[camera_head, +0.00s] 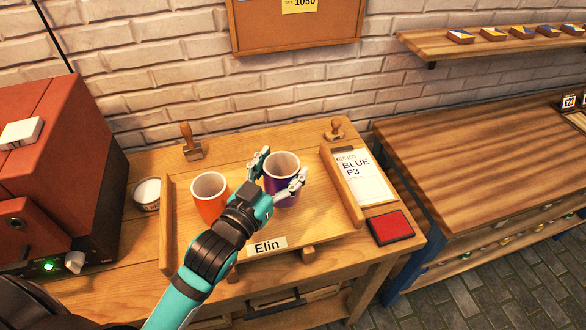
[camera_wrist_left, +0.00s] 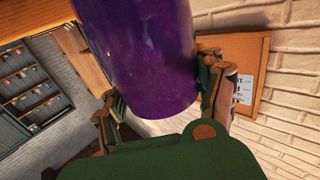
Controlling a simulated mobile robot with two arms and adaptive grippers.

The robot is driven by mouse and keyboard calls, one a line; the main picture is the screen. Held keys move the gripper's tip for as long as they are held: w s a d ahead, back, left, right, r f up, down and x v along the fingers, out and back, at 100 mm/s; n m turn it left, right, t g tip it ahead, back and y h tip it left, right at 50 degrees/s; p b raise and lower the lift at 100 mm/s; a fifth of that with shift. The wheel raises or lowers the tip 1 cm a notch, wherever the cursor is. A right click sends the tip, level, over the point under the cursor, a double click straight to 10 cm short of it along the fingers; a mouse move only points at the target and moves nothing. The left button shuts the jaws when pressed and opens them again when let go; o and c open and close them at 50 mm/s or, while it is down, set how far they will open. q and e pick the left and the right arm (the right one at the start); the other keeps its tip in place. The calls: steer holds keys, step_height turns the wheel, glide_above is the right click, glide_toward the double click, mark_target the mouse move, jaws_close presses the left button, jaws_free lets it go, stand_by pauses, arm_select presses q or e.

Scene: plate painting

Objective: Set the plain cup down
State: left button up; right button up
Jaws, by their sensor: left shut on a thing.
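A purple cup (camera_head: 284,189) is upright between the fingers of my left gripper (camera_head: 279,172), over the right part of the wooden tray (camera_head: 320,222) labelled "Elin". The gripper is shut on this cup. In the left wrist view the purple cup (camera_wrist_left: 140,50) fills the top middle, with a finger on each side; its surface is glossy and faintly speckled. I cannot tell whether its base touches the tray. An orange cup (camera_head: 210,197) stands upright on the tray's left part, beside my gripper. My right gripper is not in view.
A clipboard reading "BLUE P3" (camera_head: 361,176) and a red pad (camera_head: 390,227) lie right of the tray. Wooden stamps (camera_head: 191,142) stand behind it. A small white bowl (camera_head: 147,193) and a red machine (camera_head: 55,140) are at left. The tray's front right is clear.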

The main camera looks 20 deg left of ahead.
mark_target(294, 170)
arm_select(q)
steer(key=w, duration=0.1)
steer(key=w+d, duration=0.1)
steer(key=w, duration=0.1)
steer(key=shift+d, duration=0.1)
steer(key=shift+w+d, duration=0.2)
steer(key=shift+w, duration=0.05)
steer(key=shift+w+f+p, duration=0.1)
steer(key=shift+f+p, duration=0.2)
steer(key=shift+f, duration=0.05)
step_height(294, 170, down, 2)
steer(key=shift+f, duration=0.65)
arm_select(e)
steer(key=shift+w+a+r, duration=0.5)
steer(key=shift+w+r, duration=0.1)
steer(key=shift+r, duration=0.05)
arm_select(q)
steer(key=o, duration=1.5)
steer(key=shift+c, duration=0.2)
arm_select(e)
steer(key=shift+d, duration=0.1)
arm_select(q)
steer(key=shift+s, duration=0.2)
